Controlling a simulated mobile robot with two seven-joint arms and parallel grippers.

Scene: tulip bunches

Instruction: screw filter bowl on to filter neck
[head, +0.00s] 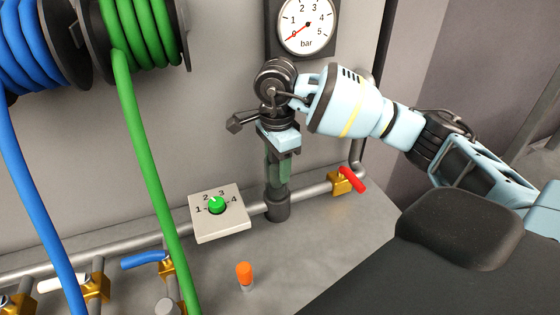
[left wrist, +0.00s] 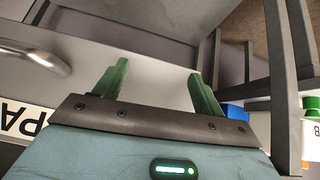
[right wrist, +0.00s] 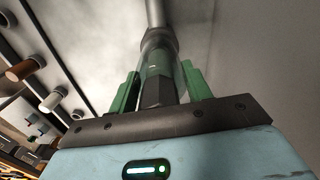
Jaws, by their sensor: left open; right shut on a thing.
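The filter neck (head: 278,208) is a dark round collar on the grey pipe along the wall. It also shows in the right wrist view (right wrist: 158,40). The filter bowl, with a clear wall and a dark hexagonal end (right wrist: 160,92), is between the green fingers of my right gripper (head: 279,180), which is shut on it. The bowl lines up with the neck and seems to meet it; I cannot tell whether the threads are engaged. In the head view the fingers mostly hide the bowl. My left gripper (left wrist: 159,68) is open and empty, outside the head view.
A switch box with a green knob (head: 217,204) is left of the neck, and a red-handled valve (head: 347,180) is right of it. A pressure gauge (head: 306,24) is above. Green (head: 140,150) and blue (head: 35,200) hoses hang at left. An orange-capped part (head: 244,274) stands in front.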

